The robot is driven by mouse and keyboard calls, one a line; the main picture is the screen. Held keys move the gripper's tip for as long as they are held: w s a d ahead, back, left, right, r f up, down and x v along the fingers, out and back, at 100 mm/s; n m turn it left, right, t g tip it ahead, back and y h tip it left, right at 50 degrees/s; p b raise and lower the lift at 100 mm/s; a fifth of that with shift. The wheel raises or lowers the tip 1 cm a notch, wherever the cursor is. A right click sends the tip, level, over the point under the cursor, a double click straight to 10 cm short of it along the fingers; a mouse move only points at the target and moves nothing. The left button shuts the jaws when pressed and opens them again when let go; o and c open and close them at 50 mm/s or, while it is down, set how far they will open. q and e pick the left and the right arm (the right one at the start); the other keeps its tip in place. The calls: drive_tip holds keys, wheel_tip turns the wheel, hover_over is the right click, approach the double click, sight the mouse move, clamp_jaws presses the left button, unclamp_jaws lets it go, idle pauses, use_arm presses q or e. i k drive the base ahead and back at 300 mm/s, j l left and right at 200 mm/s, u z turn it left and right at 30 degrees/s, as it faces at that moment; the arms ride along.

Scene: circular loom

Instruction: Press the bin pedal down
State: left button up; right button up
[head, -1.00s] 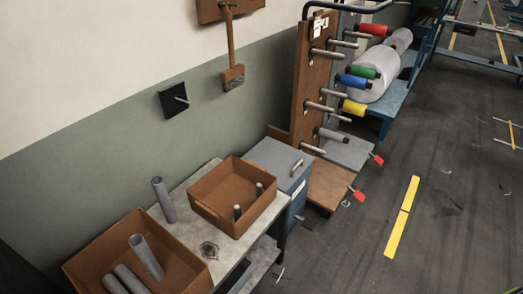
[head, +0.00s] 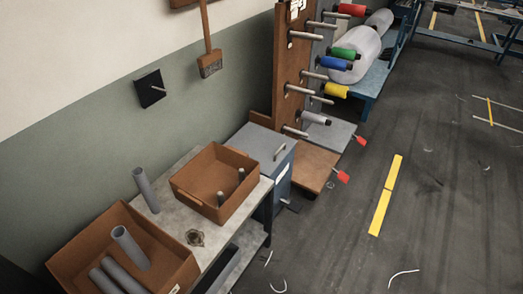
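The bin (head: 279,180) is a blue-grey box with a flat grey lid and a bar handle (head: 279,152). It stands between the table and the brown rack, and its lid looks closed. A small dark pedal (head: 290,206) sticks out low at the bin's front, near the floor. It is small in the picture, and I cannot tell whether it is pressed. Neither of my grippers is in view.
A grey table (head: 166,222) at the left holds brown trays with grey tubes. The brown rack (head: 288,70) carries colored spools. Red tabs (head: 343,177) stick out from boards at its foot. The dark floor (head: 330,235) before the bin is mostly clear, with a few pale scraps.

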sight(295, 207)
drive_tip(key=i+l+u, duration=0.1)
drive_tip(key=u, duration=0.25)
drive_tip(key=l+u, duration=0.2)
drive_tip(key=u, duration=0.15)
drive_tip(key=i+l+u, duration=0.2)
drive_tip(key=l, duration=0.55)
drive_tip(key=i+l+u, duration=0.15)
drive_tip(key=l, duration=0.6)
drive_tip(key=l+u, duration=0.2)
drive_tip(key=l, duration=1.4)
